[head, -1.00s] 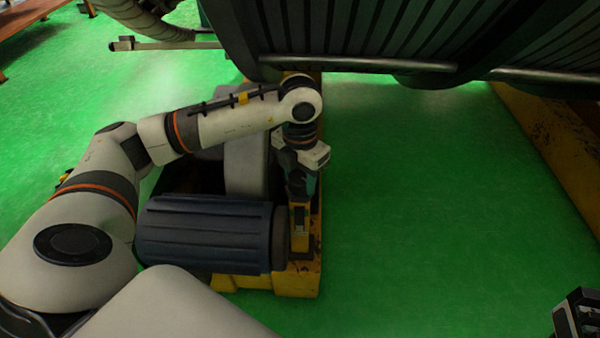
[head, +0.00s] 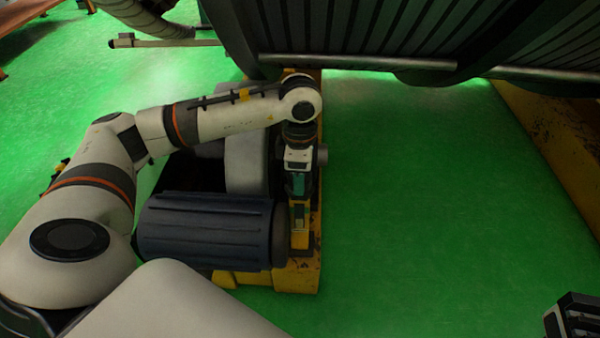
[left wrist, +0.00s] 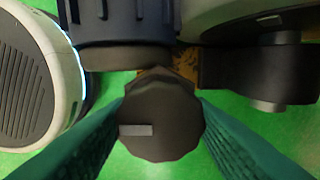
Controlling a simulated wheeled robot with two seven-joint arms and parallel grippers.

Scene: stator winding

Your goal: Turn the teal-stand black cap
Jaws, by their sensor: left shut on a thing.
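The black cap (left wrist: 160,115) shows in the left wrist view as a dark, many-sided knob with a grey bar mark toward its left side. My left gripper (head: 299,198) points down over the yellow frame, beside the end of a ribbed motor. In the left wrist view its two teal fingers stand on either side of the cap, and it is shut on the cap. In the head view I cannot make out the cap under the gripper. No separate teal stand can be told apart. My right gripper (head: 574,318) shows only partly at the bottom right corner, its jaws unclear.
The dark ribbed motor (head: 205,232) lies left of the gripper on the yellow frame (head: 306,275). A large ribbed machine housing (head: 360,35) fills the top. A yellow beam (head: 560,140) stands at the right. The green floor (head: 420,210) between is clear.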

